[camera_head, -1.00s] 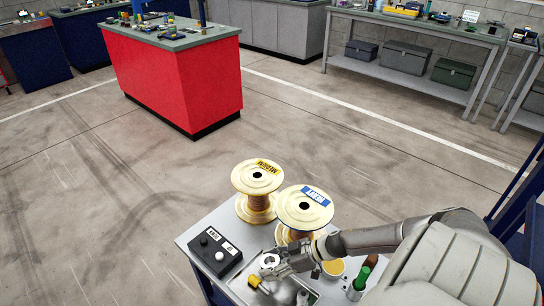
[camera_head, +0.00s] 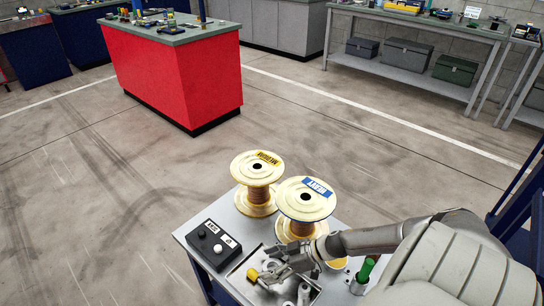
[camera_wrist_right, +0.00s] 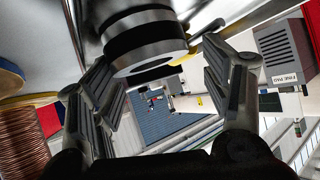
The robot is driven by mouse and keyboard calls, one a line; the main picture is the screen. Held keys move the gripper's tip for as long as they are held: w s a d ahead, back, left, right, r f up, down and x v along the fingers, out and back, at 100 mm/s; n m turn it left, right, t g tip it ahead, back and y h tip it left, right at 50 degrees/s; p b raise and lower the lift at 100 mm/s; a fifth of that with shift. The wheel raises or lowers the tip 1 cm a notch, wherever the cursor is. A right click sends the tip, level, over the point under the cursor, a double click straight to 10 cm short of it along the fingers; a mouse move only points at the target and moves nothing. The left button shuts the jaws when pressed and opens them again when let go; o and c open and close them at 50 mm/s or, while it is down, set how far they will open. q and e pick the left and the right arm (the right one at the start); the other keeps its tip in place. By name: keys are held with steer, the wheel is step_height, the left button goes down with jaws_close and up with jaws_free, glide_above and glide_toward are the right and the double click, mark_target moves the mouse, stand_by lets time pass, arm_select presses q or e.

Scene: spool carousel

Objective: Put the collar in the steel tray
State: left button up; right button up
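The collar, a steel ring with dark bands, shows in the right wrist view (camera_wrist_right: 148,45) just past my fingertips. In the head view my arm and fingers largely hide it. My right gripper (camera_head: 268,270) is low over the steel tray (camera_head: 238,284) on the cart top. In the wrist view its fingers (camera_wrist_right: 160,75) stand wide apart, with a gap beside the collar's right side. I cannot tell whether the left finger touches it. The tray also holds a yellow piece (camera_head: 252,274) and a small metal cylinder (camera_head: 303,292). My left gripper is out of view.
Two wire spools, marked medium (camera_head: 257,183) and heavy (camera_head: 304,207), stand close behind my right gripper. A black button box (camera_head: 213,244) sits left of the tray. A green-handled tool (camera_head: 365,270) stands to the right. A red workbench (camera_head: 175,75) is farther off.

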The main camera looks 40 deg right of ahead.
steer(key=shift+d, duration=0.4)
steer(key=shift+s+d, duration=0.15)
steer(key=shift+s, duration=0.05)
steer(key=v, duration=1.1)
steer(key=shift+r, duration=0.3)
stand_by(0.3)
